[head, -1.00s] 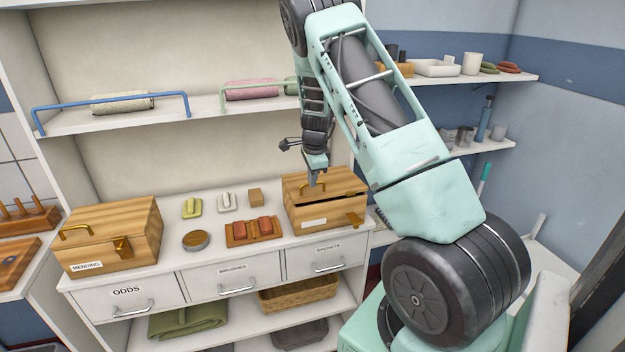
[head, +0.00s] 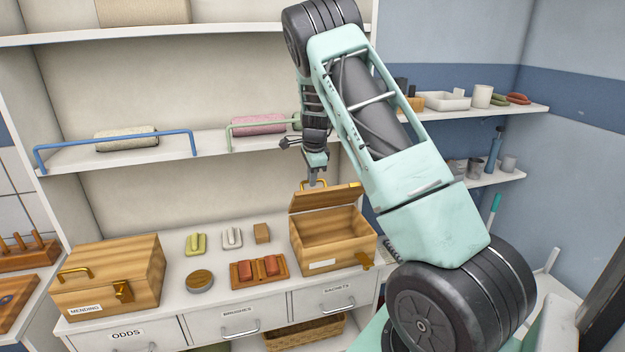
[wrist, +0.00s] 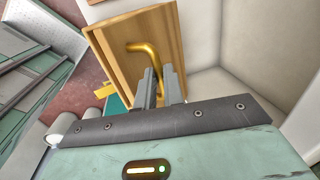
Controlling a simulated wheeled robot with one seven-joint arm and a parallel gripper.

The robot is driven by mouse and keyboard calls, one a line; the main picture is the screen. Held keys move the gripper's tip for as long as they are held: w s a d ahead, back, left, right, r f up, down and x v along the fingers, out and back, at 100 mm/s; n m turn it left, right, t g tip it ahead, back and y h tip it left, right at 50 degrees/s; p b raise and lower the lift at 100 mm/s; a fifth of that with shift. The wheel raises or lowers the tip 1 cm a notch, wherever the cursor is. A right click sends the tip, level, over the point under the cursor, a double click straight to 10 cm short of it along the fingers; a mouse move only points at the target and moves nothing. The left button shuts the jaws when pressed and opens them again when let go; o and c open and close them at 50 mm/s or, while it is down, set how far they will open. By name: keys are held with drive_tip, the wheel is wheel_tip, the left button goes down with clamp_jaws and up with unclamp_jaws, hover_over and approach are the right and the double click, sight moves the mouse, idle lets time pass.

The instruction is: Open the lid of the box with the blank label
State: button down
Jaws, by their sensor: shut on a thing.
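The wooden box with the blank label (head: 334,242) stands at the right end of the counter. Its lid (head: 326,197) is tilted up at the back, and the inside of the box shows. My gripper (head: 314,184) is shut on the brass handle (head: 319,185) on top of the lid. In the wrist view, the handle (wrist: 143,48) runs to the two fingers (wrist: 160,85), with the lid (wrist: 165,30) behind it.
A second wooden box (head: 108,273), labelled MENDING, stands shut at the left. Between the boxes lie a tray with red blocks (head: 257,270), a round tin (head: 200,281) and small blocks (head: 232,238). A shelf with rails (head: 210,147) runs above.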

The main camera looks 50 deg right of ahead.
drive_tip(key=shift+w+f, duration=0.2)
drive_tip(key=shift+f, duration=0.1)
drive_tip(key=c, duration=1.5)
unclamp_jaws()
drive_tip(key=shift+w+d, duration=0.1)
drive_tip(key=shift+w, duration=0.05)
drive_tip(key=shift+r, duration=0.1)
drive_tip(key=b+v, duration=0.4)
drive_tip(key=v, duration=1.3)
drive_tip(key=shift+r+b, duration=0.25)
drive_tip(key=shift+b, duration=0.15)
